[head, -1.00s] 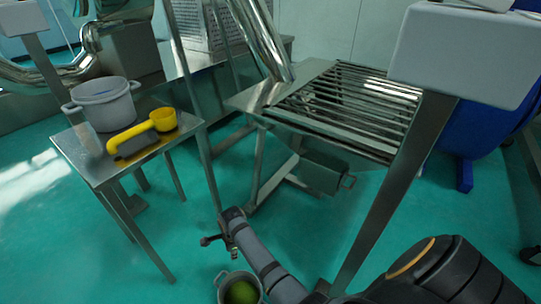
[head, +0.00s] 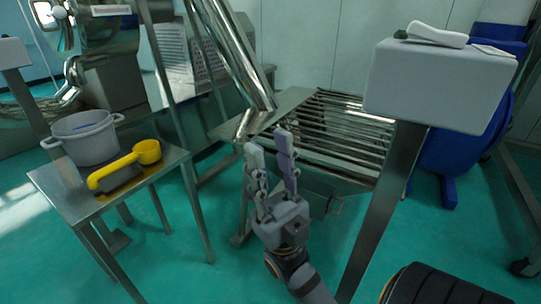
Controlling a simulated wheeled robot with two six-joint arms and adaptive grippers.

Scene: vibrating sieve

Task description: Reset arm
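My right gripper (head: 270,150) is in the middle of the head view, in front of the metal sieve frame (head: 328,142). Its two fingers point up and stand apart, with nothing between them. Its arm comes in from the bottom right. My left gripper is not in view.
A metal side table (head: 150,181) at the left holds a grey pot (head: 88,140) and a yellow scoop (head: 125,165). A slanted metal pipe (head: 232,55) ends above the sieve. A grey box on a post (head: 436,86) stands at the right, near a blue drum (head: 455,150). Green floor is open in front.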

